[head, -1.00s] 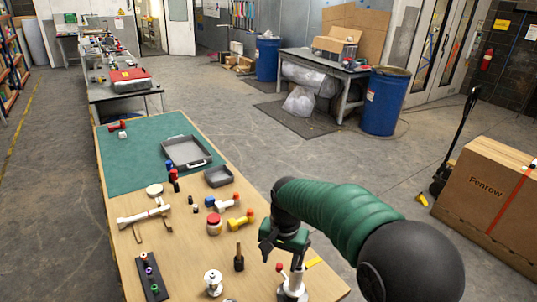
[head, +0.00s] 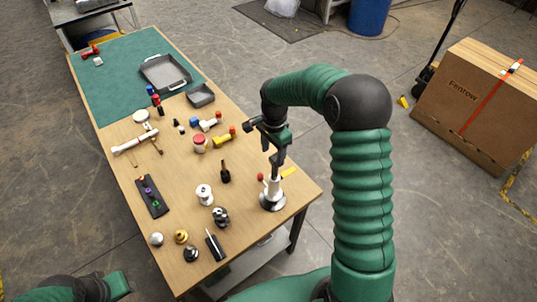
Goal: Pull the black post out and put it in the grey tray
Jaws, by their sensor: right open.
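The gripper partly covers the post's upper end. A large grey tray (head: 148,79) with raised walls and light handles lies on the green mat, empty. A smaller dark grey tray (head: 201,96) sits nearer, also empty. Part of my left arm shows at the bottom left, its fingers not clear.
The wooden table (head: 160,270) carries several loose items: a black strip with coloured rings (head: 152,197), a dark brush-like piece (head: 225,173), a red-lidded jar (head: 200,143), a yellow dumbbell-shaped piece (head: 224,137) and a white spool (head: 204,194). Part of the green mat (head: 115,65) is clear.

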